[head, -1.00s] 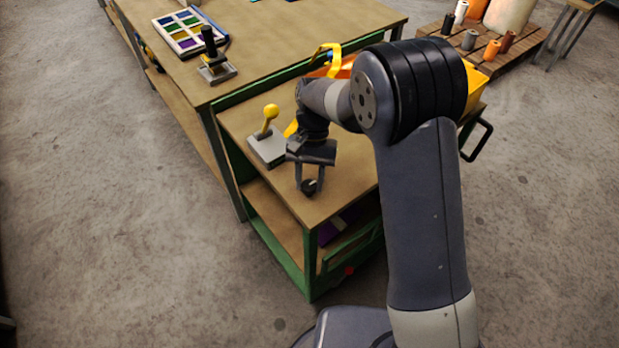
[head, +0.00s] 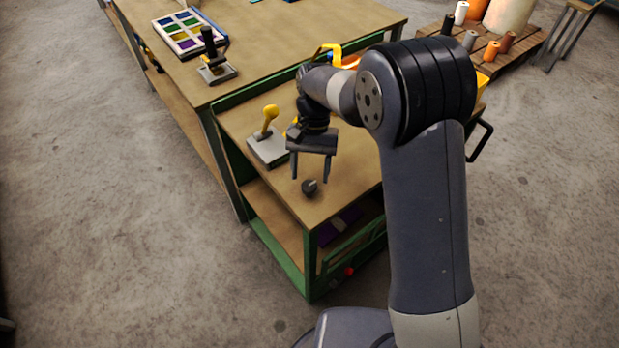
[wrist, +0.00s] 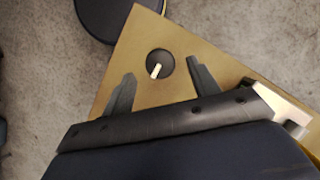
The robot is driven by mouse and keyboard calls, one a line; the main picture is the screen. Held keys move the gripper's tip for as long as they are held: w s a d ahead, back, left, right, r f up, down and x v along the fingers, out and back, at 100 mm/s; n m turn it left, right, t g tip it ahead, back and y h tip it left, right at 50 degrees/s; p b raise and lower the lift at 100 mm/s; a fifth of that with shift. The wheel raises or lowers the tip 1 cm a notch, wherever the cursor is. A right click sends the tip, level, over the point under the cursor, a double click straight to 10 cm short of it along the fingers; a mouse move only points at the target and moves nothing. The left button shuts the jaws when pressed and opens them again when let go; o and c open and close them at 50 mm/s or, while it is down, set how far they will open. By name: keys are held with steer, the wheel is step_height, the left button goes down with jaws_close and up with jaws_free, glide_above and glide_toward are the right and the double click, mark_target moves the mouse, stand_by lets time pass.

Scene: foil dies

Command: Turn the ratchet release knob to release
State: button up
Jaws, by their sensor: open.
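The ratchet release knob (head: 310,187) is a small dark round knob on the wooden top of the green cart, near its front corner. In the wrist view the knob (wrist: 159,64) shows a pale pointer line running from its middle toward its lower-left edge. My gripper (head: 310,180) is open and empty above the knob, fingers pointing down. In the wrist view my gripper (wrist: 163,80) has one finger on each side below the knob, both apart from it. Whether the fingertips are level with the knob, I cannot tell.
A grey-based lever with a yellow ball handle (head: 268,122) stands on the cart top (head: 243,118), left of my gripper. Yellow and orange items (head: 335,58) lie behind my arm. A larger workbench (head: 290,42) adjoins at the back. A red button (head: 349,271) is low on the cart.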

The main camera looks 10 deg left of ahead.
mark_target(309, 185)
steer(key=v, duration=0.8)
steer(key=shift+f, duration=0.15)
steer(key=x, duration=1)
steer(key=shift+s+f, duration=0.15)
steer(key=shift+f, duration=0.2)
steer(key=shift+r, duration=0.15)
